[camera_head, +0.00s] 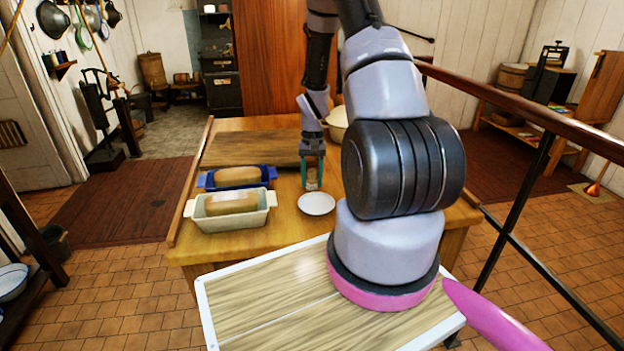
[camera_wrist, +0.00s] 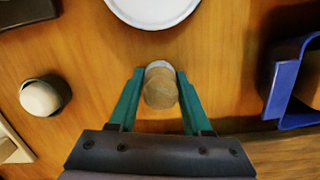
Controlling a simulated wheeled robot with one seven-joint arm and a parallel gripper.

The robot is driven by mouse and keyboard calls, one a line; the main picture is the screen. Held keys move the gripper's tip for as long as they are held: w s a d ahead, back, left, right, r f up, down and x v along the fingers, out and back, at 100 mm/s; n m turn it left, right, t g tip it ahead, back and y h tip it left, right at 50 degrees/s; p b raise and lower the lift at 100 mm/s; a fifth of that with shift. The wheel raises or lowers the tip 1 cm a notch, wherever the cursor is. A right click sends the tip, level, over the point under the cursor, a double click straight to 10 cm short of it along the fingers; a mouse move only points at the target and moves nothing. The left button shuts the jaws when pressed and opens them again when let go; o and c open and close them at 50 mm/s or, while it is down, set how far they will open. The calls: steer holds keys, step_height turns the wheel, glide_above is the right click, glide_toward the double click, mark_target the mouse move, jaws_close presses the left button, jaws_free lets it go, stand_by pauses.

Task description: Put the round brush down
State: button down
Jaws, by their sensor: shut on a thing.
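My gripper (camera_head: 312,184) reaches down over the wooden table, just behind a small white plate. Its teal fingers are shut on the round brush (camera_head: 312,174), which is upright between them. In the wrist view the gripper (camera_wrist: 159,88) holds the brush (camera_wrist: 160,90) near the fingertips, and its rounded wooden top faces the camera. The brush's lower end is mostly hidden, so I cannot tell whether it touches the table.
The white plate (camera_head: 317,203) is close in front of the brush. A blue loaf pan (camera_head: 268,172) and a pale loaf pan (camera_head: 272,198), each with a loaf, stand to the left. A small round pale-topped object (camera_wrist: 42,97) shows in the wrist view. Bare tabletop (camera_wrist: 230,50) lies between.

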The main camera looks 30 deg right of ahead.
steer(key=shift+f, duration=0.15)
steer(key=shift+c, duration=1.7)
jaws_free()
steer(key=r, duration=0.8)
steer(key=w+r, duration=0.1)
steer(key=r, duration=0.3)
steer(key=shift+w+d+r, duration=0.1)
steer(key=shift+d+r, duration=0.1)
steer(key=shift+d, duration=0.15)
steer(key=s+a+r+t, duration=0.1)
steer(key=s+a+r, duration=0.15)
steer(key=r, duration=0.45)
steer(key=s+a+r+t, duration=0.2)
steer(key=a+r, duration=0.1)
steer(key=r, duration=0.4)
steer(key=s+a+r+t, duration=0.1)
steer(key=s+a+r, duration=0.2)
steer(key=r, duration=0.4)
steer(key=s+a+r+n+t+y, duration=0.1)
steer(key=s+a+r+t, duration=0.3)
steer(key=s+r, duration=0.5)
steer(key=s+a, duration=0.1)
steer(key=s, duration=0.3)
steer(key=shift+s+a+r+n, duration=0.2)
steer(key=shift+a+r+n, duration=0.1)
steer(key=shift+r, duration=0.1)
